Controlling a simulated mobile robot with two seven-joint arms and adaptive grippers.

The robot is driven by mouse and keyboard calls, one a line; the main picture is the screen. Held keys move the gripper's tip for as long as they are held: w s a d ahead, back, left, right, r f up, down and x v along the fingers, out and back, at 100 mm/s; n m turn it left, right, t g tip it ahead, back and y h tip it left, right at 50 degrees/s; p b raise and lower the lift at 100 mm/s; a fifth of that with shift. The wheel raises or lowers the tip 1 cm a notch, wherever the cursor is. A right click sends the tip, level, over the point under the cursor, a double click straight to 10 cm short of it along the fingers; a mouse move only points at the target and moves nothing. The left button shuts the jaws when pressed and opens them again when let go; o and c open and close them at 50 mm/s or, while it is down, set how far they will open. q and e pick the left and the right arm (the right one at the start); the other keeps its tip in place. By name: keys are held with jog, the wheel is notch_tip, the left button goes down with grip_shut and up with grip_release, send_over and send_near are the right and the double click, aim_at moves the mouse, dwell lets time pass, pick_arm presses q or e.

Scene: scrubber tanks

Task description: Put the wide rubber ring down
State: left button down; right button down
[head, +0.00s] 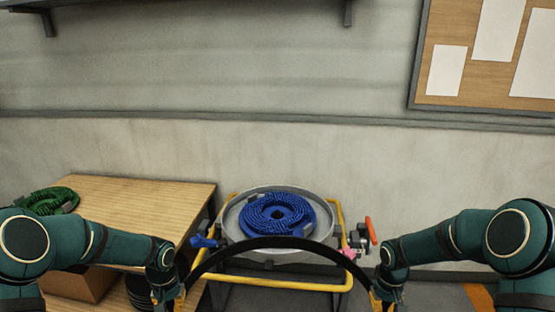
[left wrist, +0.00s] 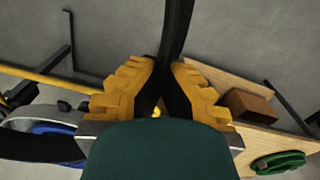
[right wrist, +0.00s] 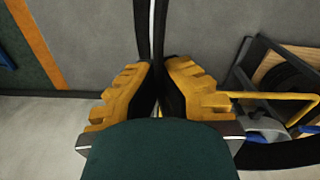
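The wide rubber ring (head: 265,242) is black and shows in the head view as an arc between my two grippers, in front of the round grey tank. Its lower part is out of the head view. My left gripper (head: 178,296) is shut on its left side; in the left wrist view the ring (left wrist: 178,30) runs between the yellow fingers (left wrist: 163,80). My right gripper (head: 376,298) is shut on its right side; in the right wrist view the ring (right wrist: 150,30) passes between the fingers (right wrist: 158,80).
The round grey tank (head: 318,205) sits in a yellow tube frame (head: 342,215) and holds a blue coiled pad (head: 258,212). A wooden table (head: 150,195) stands at left with a green coil (head: 52,200) on it. A cardboard box (head: 85,284) and black rings (head: 138,292) lie below.

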notch_tip(320, 180, down, 7)
jog(key=b, duration=0.6)
jog(key=shift+r, duration=0.1)
jog(key=shift+a, duration=0.1)
